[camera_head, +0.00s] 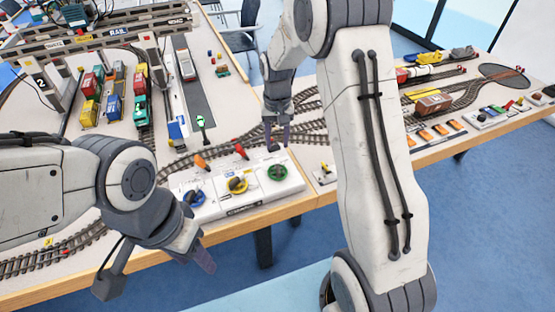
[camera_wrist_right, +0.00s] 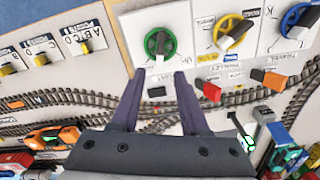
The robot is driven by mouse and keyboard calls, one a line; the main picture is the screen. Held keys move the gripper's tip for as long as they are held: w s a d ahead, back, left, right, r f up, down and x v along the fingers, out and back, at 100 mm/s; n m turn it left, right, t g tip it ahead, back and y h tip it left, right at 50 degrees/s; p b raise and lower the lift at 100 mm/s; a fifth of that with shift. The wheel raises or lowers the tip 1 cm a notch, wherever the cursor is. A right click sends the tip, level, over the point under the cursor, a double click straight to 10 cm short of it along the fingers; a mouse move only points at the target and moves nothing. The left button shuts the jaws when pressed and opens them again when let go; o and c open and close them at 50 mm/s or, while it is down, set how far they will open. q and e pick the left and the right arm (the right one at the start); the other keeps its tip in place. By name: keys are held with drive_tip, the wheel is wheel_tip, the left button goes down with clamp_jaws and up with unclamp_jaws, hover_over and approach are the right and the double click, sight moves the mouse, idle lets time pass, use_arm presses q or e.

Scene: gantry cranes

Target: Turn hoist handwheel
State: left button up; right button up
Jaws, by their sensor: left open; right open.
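A white control panel (camera_head: 245,198) at the table's front edge carries a blue handwheel (camera_head: 193,197), a yellow handwheel (camera_head: 237,184) and a green handwheel (camera_head: 278,173). I cannot read which is labelled hoist. My right gripper (camera_head: 277,146) is open and empty just behind the green wheel. In the right wrist view its two fingers (camera_wrist_right: 158,78) point at the green wheel (camera_wrist_right: 160,43), with a gap before it. The yellow wheel (camera_wrist_right: 233,33) and the blue wheel (camera_wrist_right: 299,17) lie to its right there. My left gripper (camera_head: 205,260) is open and empty, low in front of the table edge.
Orange (camera_head: 201,162) and red (camera_head: 241,152) levers stand behind the wheels. Rail tracks (camera_head: 45,255) cross the table. The gantry crane (camera_head: 115,35) and coloured containers (camera_head: 114,105) stand behind at left. Another table (camera_head: 440,150) with a train joins at right.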

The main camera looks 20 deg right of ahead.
sight(277, 163)
wheel_tip(277, 163, down, 8)
drive_tip(key=shift+s+f, duration=0.1)
drive_tip(key=shift+f, duration=0.15)
clamp_jaws()
